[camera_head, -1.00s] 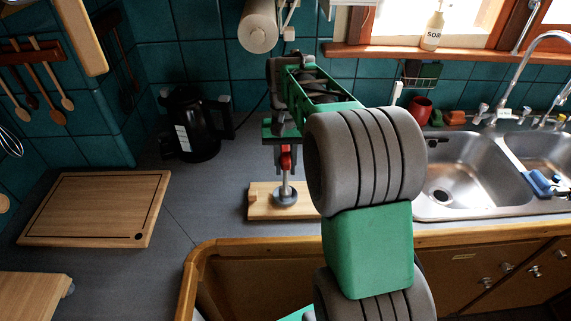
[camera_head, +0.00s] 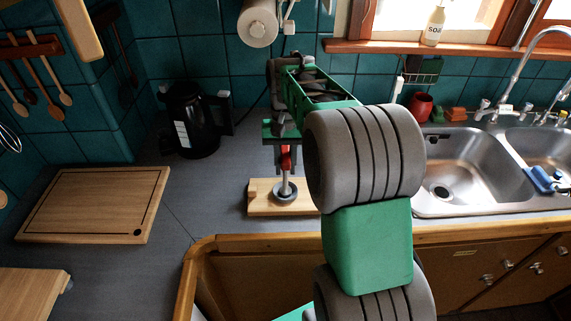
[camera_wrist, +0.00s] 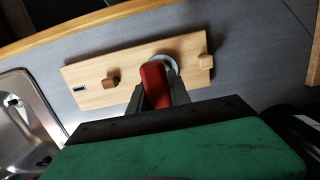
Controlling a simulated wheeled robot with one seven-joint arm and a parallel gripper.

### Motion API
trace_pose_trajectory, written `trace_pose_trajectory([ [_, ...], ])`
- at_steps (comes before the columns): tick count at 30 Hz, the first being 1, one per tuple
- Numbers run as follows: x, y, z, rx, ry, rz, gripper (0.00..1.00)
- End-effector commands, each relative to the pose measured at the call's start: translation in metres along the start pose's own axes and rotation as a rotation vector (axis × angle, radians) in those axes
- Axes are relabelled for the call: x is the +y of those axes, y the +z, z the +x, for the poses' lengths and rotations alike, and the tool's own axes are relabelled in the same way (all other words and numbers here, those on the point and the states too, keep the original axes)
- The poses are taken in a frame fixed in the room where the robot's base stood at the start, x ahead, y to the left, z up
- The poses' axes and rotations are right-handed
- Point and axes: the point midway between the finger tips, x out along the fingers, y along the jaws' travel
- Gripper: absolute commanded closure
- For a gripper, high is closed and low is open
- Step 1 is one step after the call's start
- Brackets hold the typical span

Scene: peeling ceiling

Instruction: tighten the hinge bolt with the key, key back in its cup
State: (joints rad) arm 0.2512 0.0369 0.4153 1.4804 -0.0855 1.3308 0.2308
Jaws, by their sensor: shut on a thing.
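My gripper (camera_head: 285,152) points down over the wooden board (camera_head: 258,208) on the counter. It is shut on a red-handled key, whose red handle (camera_wrist: 154,84) shows between the fingers in the wrist view. In the head view a grey shaft (camera_head: 286,182) runs down from the red part to a round grey piece (camera_head: 284,196) on the board. That piece also shows as a pale ring (camera_wrist: 160,60) behind the handle in the wrist view. I cannot tell whether it is the cup or the bolt's seat. The shaft's tip and the hinge bolt are not clearly visible.
The board also carries a small brown block (camera_wrist: 111,81), a dark slot (camera_wrist: 79,89) and a light wooden block (camera_wrist: 205,61). A black kettle (camera_head: 195,125) stands behind left, a cutting board (camera_head: 92,203) lies left, and the sink (camera_head: 465,175) is right.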

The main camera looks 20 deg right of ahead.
Motion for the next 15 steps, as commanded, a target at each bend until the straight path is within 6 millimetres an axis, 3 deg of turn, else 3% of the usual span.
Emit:
trace_pose_trajectory([
  [4, 0.0002, 0.0005, 0.0012, -0.003, 0.001, 0.0, 1.0],
  [5, 0.0002, 0.0006, 0.0013, -0.003, 0.001, 0.0, 0.75],
  [13, 0.0002, 0.0005, 0.001, -0.003, 0.0, 0.0, 0.53],
  [15, 0.0002, 0.0004, 0.001, -0.003, 0.0, 0.0, 0.51],
])
